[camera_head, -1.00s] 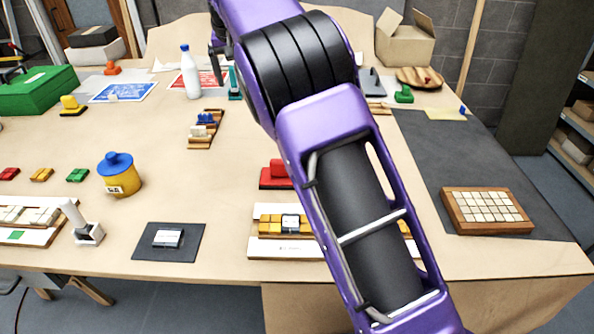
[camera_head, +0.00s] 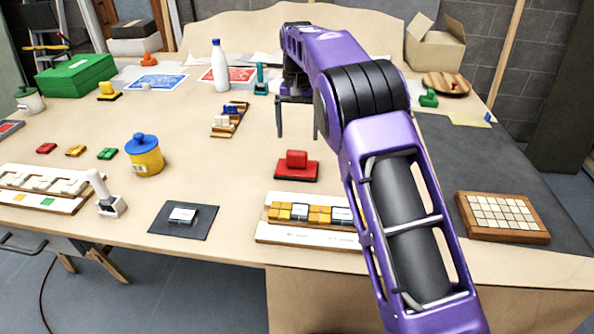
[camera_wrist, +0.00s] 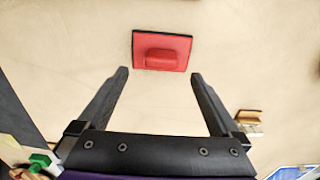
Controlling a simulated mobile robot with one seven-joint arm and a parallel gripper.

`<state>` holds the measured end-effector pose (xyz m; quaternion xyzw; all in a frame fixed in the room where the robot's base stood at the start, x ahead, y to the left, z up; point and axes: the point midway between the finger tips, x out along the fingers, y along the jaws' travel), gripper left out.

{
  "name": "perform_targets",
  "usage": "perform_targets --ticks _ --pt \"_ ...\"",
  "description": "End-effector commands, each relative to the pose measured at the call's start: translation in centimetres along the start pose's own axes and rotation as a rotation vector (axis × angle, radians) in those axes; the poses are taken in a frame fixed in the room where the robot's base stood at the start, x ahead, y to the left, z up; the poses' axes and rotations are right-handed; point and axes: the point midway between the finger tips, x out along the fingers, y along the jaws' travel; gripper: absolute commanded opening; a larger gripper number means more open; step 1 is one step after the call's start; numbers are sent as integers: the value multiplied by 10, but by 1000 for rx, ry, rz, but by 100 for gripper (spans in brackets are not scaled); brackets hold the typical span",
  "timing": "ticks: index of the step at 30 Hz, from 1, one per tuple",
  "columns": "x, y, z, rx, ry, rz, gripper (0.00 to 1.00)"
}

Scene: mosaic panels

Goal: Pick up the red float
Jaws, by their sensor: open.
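The red float (camera_head: 297,165) is a flat red plate with a dark edge and a red block handle on top. It lies flat on the table near the middle, behind the wooden rack of yellow blocks. My gripper (camera_head: 297,135) is open and empty, with its fingers pointing down above the table behind the float. In the wrist view the float (camera_wrist: 162,50) shows whole at the top centre, beyond and apart from the two fingertips of my gripper (camera_wrist: 158,74).
A rack of yellow and grey blocks (camera_head: 306,239) stands in front of the float. A yellow jar with a blue lid (camera_head: 146,157) stands to the left. A small rack of coloured pieces (camera_head: 229,120) lies behind left. The table around the float is mostly clear.

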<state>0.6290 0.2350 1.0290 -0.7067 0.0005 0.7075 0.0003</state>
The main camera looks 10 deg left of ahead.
Motion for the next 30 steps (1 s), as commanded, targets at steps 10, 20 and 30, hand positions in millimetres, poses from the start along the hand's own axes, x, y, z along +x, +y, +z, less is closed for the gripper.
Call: perform_targets --ticks 10,20,30 --pt "34 -1 0 -1 1 0 100" --pt "76 -4 -5 -2 0 0 100" --pt "83 -3 -5 -2 1 -1 93"
